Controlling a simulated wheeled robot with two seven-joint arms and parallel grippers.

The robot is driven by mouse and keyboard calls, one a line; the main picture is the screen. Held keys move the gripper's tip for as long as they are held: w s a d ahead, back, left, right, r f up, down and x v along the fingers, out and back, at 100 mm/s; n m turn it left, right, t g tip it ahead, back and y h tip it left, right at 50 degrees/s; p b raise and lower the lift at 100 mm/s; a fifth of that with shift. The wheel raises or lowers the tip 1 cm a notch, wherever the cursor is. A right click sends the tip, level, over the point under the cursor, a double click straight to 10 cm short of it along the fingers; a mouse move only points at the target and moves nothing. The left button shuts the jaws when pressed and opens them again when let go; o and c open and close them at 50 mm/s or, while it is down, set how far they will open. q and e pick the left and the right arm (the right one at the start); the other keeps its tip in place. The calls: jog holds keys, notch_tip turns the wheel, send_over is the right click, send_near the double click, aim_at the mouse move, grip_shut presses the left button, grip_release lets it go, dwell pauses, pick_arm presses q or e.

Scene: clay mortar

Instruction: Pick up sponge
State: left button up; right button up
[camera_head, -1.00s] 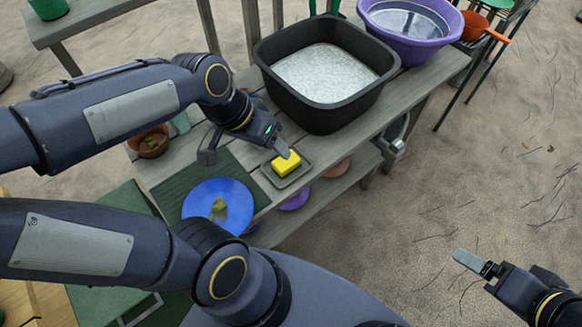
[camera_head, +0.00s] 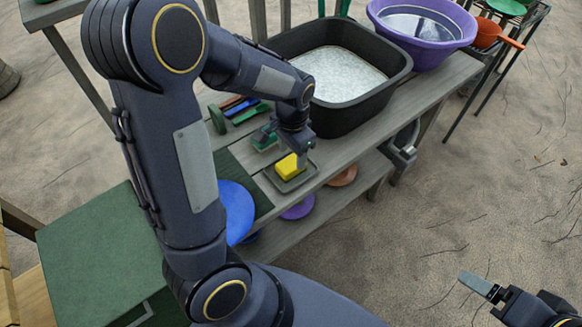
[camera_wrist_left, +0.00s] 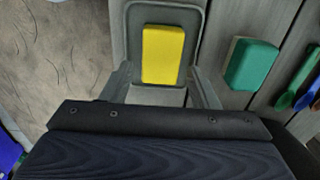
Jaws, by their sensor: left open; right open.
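A yellow sponge (camera_head: 289,166) lies on a small grey tray (camera_head: 272,176) on the wooden bench. My left gripper (camera_head: 299,160) is open just above the tray, close to the sponge. In the left wrist view the yellow sponge (camera_wrist_left: 163,54) lies ahead of the fingers of my left gripper (camera_wrist_left: 162,82), roughly between their lines. A green sponge (camera_wrist_left: 252,64) lies beside the tray in that view; it shows partly behind the gripper in the head view (camera_head: 265,140). My right gripper (camera_head: 478,286) is at lower right, open and empty, away from the bench.
A black basin (camera_head: 372,105) stands behind the tray, with a purple tub (camera_head: 420,50) further right. A blue plate (camera_head: 236,210) is left of the tray, partly hidden by my left arm. Bowls sit on the lower shelf.

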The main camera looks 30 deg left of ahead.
aim_at(291, 163)
pick_arm(q)
notch_tip(291, 163, down, 5)
jog(key=shift+a+f, duration=0.1)
jog(key=c, duration=0.7)
jog(key=shift+c, duration=0.2)
jog(key=shift+r, duration=0.2)
jog(key=shift+r, duration=0.25)
notch_tip(291, 163, up, 2)
jog(key=shift+r, duration=0.15)
jog(key=s+d+r+p, duration=0.1)
jog(key=s+d+r, duration=0.8)
jog(key=s+r, duration=0.1)
jog(key=shift+s+d, duration=0.25)
